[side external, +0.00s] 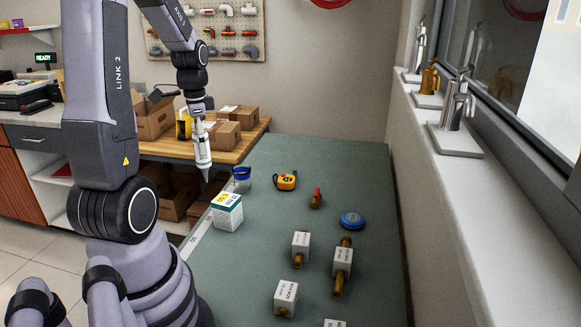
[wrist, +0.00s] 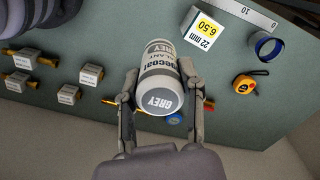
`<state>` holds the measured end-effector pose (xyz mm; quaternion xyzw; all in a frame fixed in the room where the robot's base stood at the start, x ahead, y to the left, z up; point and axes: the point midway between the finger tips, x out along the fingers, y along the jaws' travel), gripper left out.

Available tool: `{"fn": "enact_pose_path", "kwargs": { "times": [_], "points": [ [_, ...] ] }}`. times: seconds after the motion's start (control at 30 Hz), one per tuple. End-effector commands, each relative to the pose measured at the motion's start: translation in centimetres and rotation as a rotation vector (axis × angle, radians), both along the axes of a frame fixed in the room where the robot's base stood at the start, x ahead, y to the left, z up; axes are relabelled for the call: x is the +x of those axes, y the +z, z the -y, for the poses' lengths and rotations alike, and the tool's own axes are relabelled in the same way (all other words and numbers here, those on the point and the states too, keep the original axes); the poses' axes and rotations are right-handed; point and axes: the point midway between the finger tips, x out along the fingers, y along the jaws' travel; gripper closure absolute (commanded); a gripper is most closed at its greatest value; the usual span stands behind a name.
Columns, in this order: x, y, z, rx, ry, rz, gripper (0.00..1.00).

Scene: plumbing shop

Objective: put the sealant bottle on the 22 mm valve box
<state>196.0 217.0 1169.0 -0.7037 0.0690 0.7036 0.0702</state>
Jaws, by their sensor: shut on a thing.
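The sealant bottle (side external: 203,150) is a white and grey cartridge with a dark pointed tip. My gripper (side external: 200,118) is shut on it and holds it in the air, tip down and roughly upright in the side external view. In the wrist view the bottle's grey end marked GREY (wrist: 158,101) sits between the two fingers of my gripper (wrist: 158,78). The 22 mm valve box (side external: 228,214) is white with a yellow label and stands on the green bench. In the side external view the bottle tip appears above and left of the box. The box also shows in the wrist view (wrist: 203,37).
A blue-rimmed cup-like item (side external: 242,178), yellow tape measure (side external: 286,181), red-handled fitting (side external: 316,200) and blue disc (side external: 352,220) lie on the green bench (side external: 330,160). Cartons (side external: 222,135) stand on a wooden table behind.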

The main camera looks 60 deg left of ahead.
Motion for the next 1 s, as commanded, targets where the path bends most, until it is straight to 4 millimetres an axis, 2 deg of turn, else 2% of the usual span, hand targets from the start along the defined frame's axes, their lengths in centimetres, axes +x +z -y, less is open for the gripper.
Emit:
{"fn": "enact_pose_path", "kwargs": {
  "times": [0.2,0.4,0.67,0.87,1.0],
  "points": [
    [3.8,-3.1,-4.2,-0.004,0.000,-0.004,1.00],
    [5.7,-6.5,-6.2,-0.002,0.001,-0.001,1.00],
    [6.6,-8.1,-7.3,0.000,0.001,0.000,1.00],
    [6.6,-11.0,-7.3,-0.002,0.001,-0.001,1.00],
    [6.7,-11.2,-7.3,0.001,0.001,0.001,1.00]
  ]
}}
